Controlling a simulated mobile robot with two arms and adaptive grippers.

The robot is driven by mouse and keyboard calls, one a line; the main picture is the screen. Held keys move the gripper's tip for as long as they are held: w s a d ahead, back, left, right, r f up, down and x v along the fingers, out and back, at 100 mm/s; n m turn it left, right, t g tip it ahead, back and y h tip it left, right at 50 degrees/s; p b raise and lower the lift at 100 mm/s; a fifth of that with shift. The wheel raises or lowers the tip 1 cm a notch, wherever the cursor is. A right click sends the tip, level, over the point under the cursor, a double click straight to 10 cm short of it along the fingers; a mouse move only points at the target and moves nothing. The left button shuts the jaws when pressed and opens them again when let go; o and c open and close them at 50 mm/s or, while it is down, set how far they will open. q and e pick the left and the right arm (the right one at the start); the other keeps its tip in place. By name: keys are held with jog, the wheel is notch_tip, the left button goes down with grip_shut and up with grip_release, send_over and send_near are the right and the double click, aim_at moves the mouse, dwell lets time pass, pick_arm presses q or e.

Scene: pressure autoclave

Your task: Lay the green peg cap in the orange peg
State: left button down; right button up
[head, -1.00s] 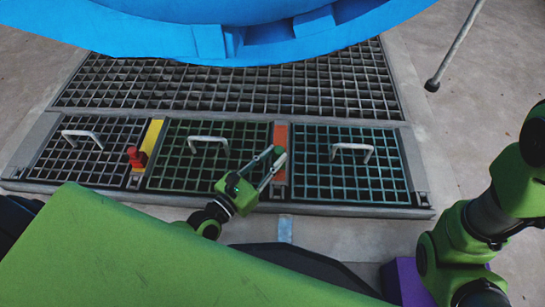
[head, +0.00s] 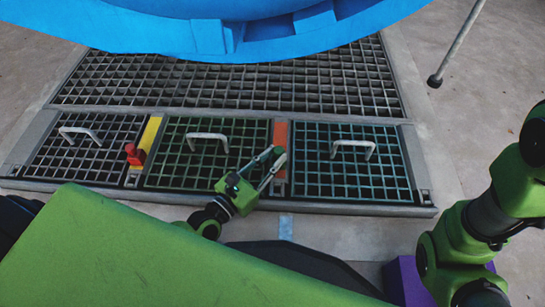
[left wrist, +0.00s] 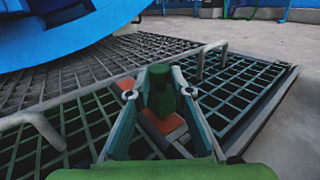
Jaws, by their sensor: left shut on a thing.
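The green peg cap (left wrist: 160,90) is between the fingers of my left gripper (left wrist: 164,72) in the left wrist view. The gripper is shut on it. In the head view the cap (head: 280,150) shows small at the fingertips of my left gripper (head: 271,157). The orange peg place (head: 281,135) is a flat orange strip between the middle and right grates. It also shows below and behind the cap in the left wrist view (left wrist: 169,127). The cap is over this strip; I cannot tell whether they touch. My right gripper is out of view.
A red peg cap (head: 135,155) stands at the yellow strip (head: 150,134) between the left and middle grates. White handles rise from the left (head: 80,131), middle (head: 208,137) and right (head: 353,144) grates. A large blue body (head: 250,35) overhangs the far grating.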

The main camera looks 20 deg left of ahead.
pick_arm(q)
jog(key=shift+f+b, duration=1.1)
jog(key=shift+f, duration=0.1)
jog(key=c, duration=1.7)
grip_release()
jog(key=v, duration=1.2)
jog(key=shift+r, duration=0.15)
